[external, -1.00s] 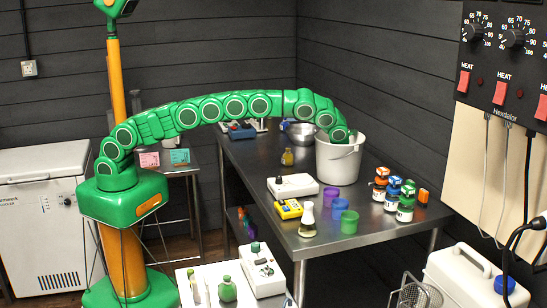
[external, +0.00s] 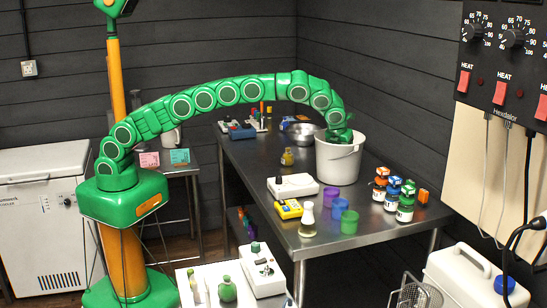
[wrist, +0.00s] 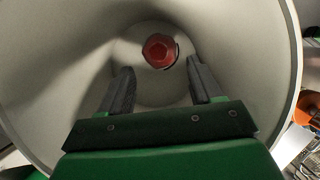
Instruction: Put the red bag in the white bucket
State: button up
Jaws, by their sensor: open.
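The white bucket (external: 338,162) stands upright on the steel table in the external view. In the wrist view its inner wall (wrist: 45,60) surrounds most of the picture. A red object (wrist: 160,50), which looks like the red bag, lies on the bucket's floor. My gripper (wrist: 157,85) is open and empty, its two dark fingers apart and pointing down into the bucket. The red object shows beyond the fingertips, apart from them. In the external view my arm ends at the bucket's mouth, and the bucket's wall hides the fingers and the red object.
The steel table (external: 262,208) also holds a metal bowl (external: 302,132) behind the bucket. Several lidded jars (external: 405,202) stand to its right.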

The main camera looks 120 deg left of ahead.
jog(key=shift+v, duration=2.3)
